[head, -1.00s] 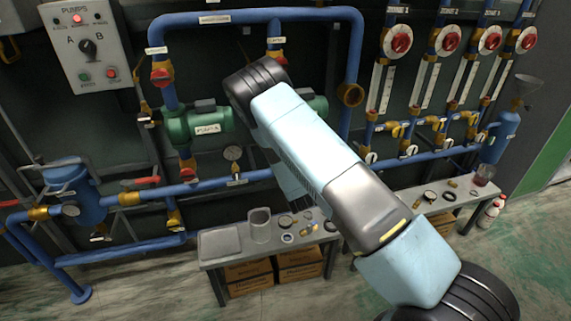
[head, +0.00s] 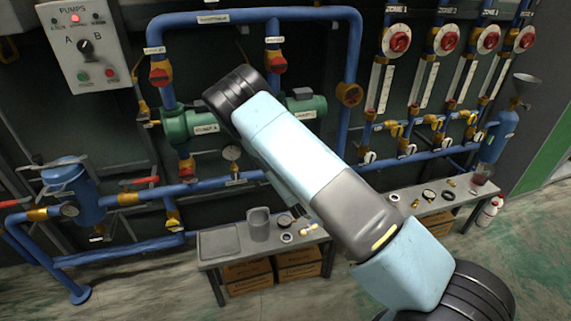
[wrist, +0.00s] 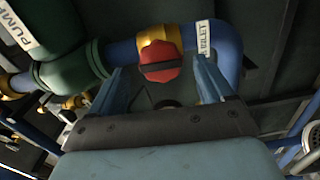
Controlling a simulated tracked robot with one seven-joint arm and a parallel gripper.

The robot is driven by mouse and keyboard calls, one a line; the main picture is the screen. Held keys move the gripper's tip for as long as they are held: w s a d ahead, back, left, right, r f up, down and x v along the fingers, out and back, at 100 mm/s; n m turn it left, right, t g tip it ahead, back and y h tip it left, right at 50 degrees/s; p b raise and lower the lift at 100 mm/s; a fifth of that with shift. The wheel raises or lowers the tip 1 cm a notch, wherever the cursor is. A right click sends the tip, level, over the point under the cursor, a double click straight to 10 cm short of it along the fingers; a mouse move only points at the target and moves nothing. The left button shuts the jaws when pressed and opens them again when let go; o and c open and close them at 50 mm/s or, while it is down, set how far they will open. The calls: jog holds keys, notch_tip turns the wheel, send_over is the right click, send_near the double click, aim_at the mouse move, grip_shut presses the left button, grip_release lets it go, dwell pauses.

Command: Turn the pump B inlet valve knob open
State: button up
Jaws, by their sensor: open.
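In the wrist view a red valve knob (wrist: 160,67) sits on a brass valve body (wrist: 158,36) in a blue pipe, beside a white label (wrist: 203,38) that appears to end in "INLET". The knob's dark slot runs roughly across the picture. My gripper (wrist: 159,66) is open, with one blue finger to each side of the knob and gaps showing on both sides. I cannot tell whether the fingertips reach past its face. Green pump B (head: 305,107) shows partly behind the arm.
Two other red knobs, above pump A (head: 160,75) and above pump B (head: 277,64), are on the upper pipes. A gauge (head: 231,153) stands on the lower pipe. A bench (head: 212,264) with small parts is below. A switch box (head: 85,45) hangs at upper left.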

jog(key=shift+v, duration=2.35)
jog(key=shift+r, duration=0.1)
jog(key=s+d+r+m+g+h, duration=0.1)
jog(key=d+r+m+g, duration=0.1)
jog(key=d+r+m, duration=0.5)
jog(key=s+d+r+m+g+h, duration=0.2)
jog(key=r+g, duration=0.1)
jog(key=r, duration=0.8)
jog(key=s+d+r+m+g+h, duration=0.1)
jog(key=d+r+m+g, duration=0.1)
jog(key=d+r+m, duration=0.5)
jog(key=s+d+r+m+g, duration=0.1)
jog(key=s+r, duration=0.4)
jog(key=s, duration=0.6)
jog(key=s+d+r+m+g, duration=0.2)
jog(key=s+r, duration=0.4)
jog(key=s, duration=0.5)
jog(key=s+d+r+m+g+h, duration=0.1)
jog(key=s+d+r, duration=0.3)
jog(key=s, duration=0.8)
jog(key=shift+r+g, duration=0.4)
jog(key=shift+r, duration=0.25)
